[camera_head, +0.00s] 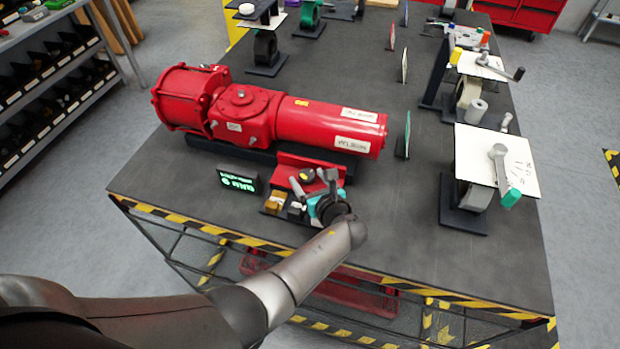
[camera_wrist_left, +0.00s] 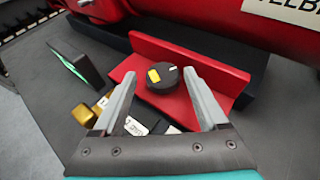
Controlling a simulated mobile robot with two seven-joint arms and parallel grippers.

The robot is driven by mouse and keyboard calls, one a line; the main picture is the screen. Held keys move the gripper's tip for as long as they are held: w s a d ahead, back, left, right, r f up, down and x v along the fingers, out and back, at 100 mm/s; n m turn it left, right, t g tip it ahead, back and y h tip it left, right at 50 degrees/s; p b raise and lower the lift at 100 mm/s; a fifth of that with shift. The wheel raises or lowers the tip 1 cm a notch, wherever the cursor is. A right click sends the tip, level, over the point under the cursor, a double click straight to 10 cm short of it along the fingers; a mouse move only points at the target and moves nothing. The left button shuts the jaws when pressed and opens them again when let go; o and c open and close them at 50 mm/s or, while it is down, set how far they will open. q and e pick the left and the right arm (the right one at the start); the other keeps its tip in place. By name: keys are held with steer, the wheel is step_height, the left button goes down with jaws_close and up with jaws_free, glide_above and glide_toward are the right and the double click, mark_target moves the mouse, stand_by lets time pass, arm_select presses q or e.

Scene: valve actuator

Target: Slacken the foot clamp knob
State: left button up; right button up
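The foot clamp knob (camera_head: 307,175) is round and black with a yellow mark, set on a red angled bracket (camera_head: 285,164) in front of the red actuator (camera_head: 265,115). In the left wrist view the knob (camera_wrist_left: 161,88) shows its yellow patch and a small white line on top. My left gripper (camera_head: 310,181) is open with its grey fingers pointing at the knob. In the wrist view the knob appears between the two fingertips, with a gap on each side. I cannot tell whether the fingertips reach down beside it. My right gripper is not in view.
A small display with green text (camera_head: 239,181) stands left of the bracket. A brass-coloured block (camera_head: 274,202) and other small parts lie by the gripper. Valve stands with white plates (camera_head: 478,150) are at the right. The dark tabletop (camera_head: 400,220) is bare between.

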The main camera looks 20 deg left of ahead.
arm_select(q)
steer(key=shift+w+d+r, duration=0.1)
steer(key=shift+d, duration=0.15)
stand_by(0.3)
